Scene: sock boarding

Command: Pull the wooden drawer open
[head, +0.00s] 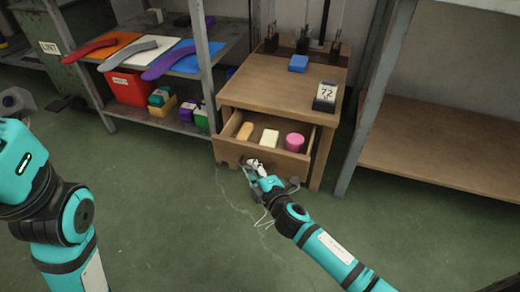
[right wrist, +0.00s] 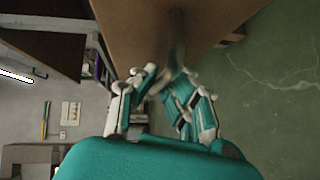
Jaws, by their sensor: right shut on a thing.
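The wooden drawer (head: 242,152) of the wooden cabinet (head: 270,90) stands partly open in the head view. Inside it lie an orange-tan block (head: 245,131), a cream block (head: 269,138) and a pink round piece (head: 294,142). My right gripper (head: 254,166) is at the middle of the drawer's front, shut on the drawer handle. The handle is mostly hidden by the fingers in the head view. In the right wrist view the fingers (right wrist: 163,92) close around a dark, blurred handle (right wrist: 176,45). My left arm shows at the left, its gripper out of view.
On the cabinet top are a blue block (head: 298,63), a "72" display (head: 325,96) and dark upright holders. A shelf at left holds sock-shaped boards (head: 140,50) and a red bin (head: 132,88). An empty wooden shelf (head: 440,140) stands right. The green floor in front is clear.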

